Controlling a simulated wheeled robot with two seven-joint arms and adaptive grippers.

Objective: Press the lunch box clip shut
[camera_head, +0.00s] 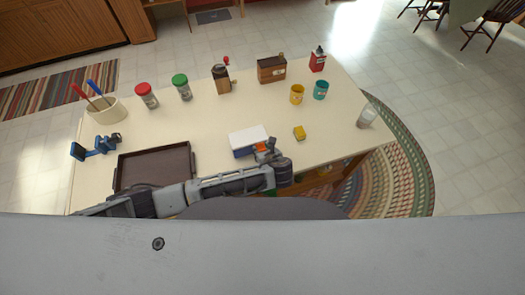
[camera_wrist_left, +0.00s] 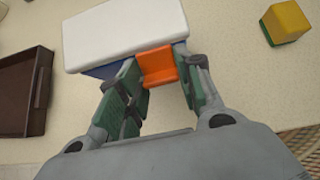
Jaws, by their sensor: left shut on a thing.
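The lunch box (camera_head: 246,143) has a white lid and a blue body and sits near the front edge of the table. It also shows at the top of the left wrist view (camera_wrist_left: 125,33). Its orange clip (camera_wrist_left: 157,66) is on the side facing me; in the head view the clip (camera_head: 260,146) is partly covered by my gripper. My left gripper (camera_head: 266,152) is at the clip, with one green-padded finger on each side of it in the left wrist view (camera_wrist_left: 160,82). The fingers are closed in on the clip. My right gripper is not in view.
A dark brown tray (camera_head: 155,164) lies left of the lunch box. A yellow sponge-like block (camera_head: 299,133) is to its right. Jars (camera_head: 181,82), a grinder (camera_head: 221,79), a wooden box (camera_head: 271,69) and cups (camera_head: 297,95) stand farther back. The table between them is clear.

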